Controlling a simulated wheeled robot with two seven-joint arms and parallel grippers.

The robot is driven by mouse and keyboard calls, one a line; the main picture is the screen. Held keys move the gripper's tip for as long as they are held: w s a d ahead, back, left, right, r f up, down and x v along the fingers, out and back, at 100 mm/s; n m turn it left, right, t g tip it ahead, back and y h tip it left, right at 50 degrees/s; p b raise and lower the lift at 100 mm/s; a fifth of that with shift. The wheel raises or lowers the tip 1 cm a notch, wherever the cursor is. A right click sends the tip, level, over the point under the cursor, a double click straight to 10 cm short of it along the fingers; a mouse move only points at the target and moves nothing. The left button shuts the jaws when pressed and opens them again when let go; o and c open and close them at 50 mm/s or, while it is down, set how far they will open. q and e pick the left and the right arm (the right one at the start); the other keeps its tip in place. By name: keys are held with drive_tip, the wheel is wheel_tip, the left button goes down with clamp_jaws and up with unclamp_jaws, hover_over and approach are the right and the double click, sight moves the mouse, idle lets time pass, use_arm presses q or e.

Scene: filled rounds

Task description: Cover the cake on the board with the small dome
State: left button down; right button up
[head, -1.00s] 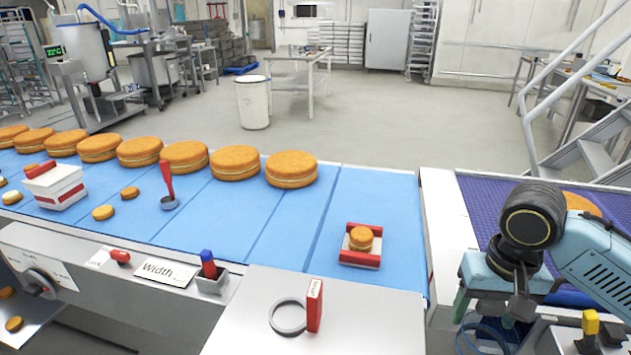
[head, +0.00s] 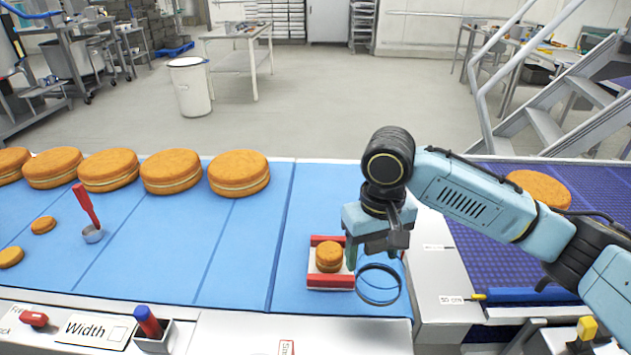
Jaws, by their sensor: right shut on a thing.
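The small round cake (head: 329,257), golden with a pale middle layer, sits on a white board with red ends (head: 331,282) on the blue belt. My right gripper (head: 376,250) is just right of the board, pointing down and shut on the small dome (head: 379,287). The dome looks clear; mainly its dark blue round rim shows. In the picture the rim is beside the board's right edge, not over the cake. Its exact height above the belt is hard to tell. My left gripper is out of view.
Large cakes (head: 239,174) line the belt's far edge. A red-handled ladle (head: 88,213) stands at the left. A purple belt (head: 480,250) lies right.

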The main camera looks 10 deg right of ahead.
use_arm(q)
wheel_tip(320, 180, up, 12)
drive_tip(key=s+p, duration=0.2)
drive_tip(key=p, duration=0.9)
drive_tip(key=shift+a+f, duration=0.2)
use_arm(e)
drive_tip(key=w+a+r+n, duration=0.2)
drive_tip(key=w+a+n, duration=0.1)
drive_tip(key=n, duration=1)
drive_tip(key=w+a+r+n, duration=0.3)
drive_tip(key=w+a+n, duration=0.1)
drive_tip(key=n, duration=0.8)
drive_tip(key=shift+w+n, duration=0.4)
drive_tip(key=shift+w, duration=0.25)
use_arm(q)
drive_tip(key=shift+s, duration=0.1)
use_arm(e)
drive_tip(key=shift+d, duration=0.15)
